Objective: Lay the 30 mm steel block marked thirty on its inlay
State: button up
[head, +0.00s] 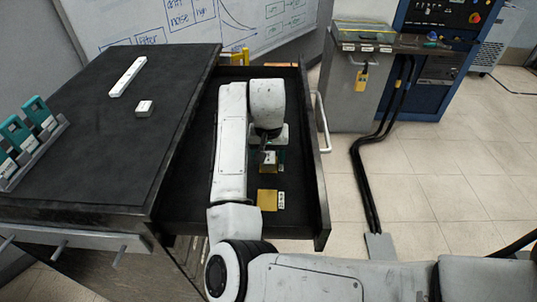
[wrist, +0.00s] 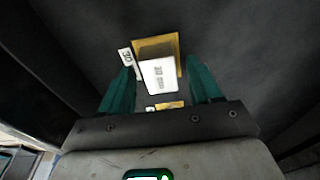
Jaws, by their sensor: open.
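The steel block (wrist: 158,77) shows in the wrist view as a pale block with small dark marking that I cannot read. It lies over a brass inlay (wrist: 163,45) with a white label reading 30. Some inlay shows beyond its far and right edges, and the block sits slightly askew to it. My gripper (wrist: 160,68) is open, its green fingers on either side of the block. In the head view my gripper (head: 267,153) is low in the open drawer, and my arm hides part of the block and inlay.
The drawer (head: 323,208) has dark walls around my arm. A second brass inlay (head: 267,200) with a label lies nearer. On the cabinet top are a small pale block (head: 144,107), a long white bar (head: 127,77) and a rack of teal items (head: 30,135).

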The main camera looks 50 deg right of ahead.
aim_at(268, 162)
notch_tip(268, 162, up, 12)
jog(key=s+a, duration=0.1)
jog(key=shift+a+p, duration=0.2)
jog(key=shift+p, duration=0.1)
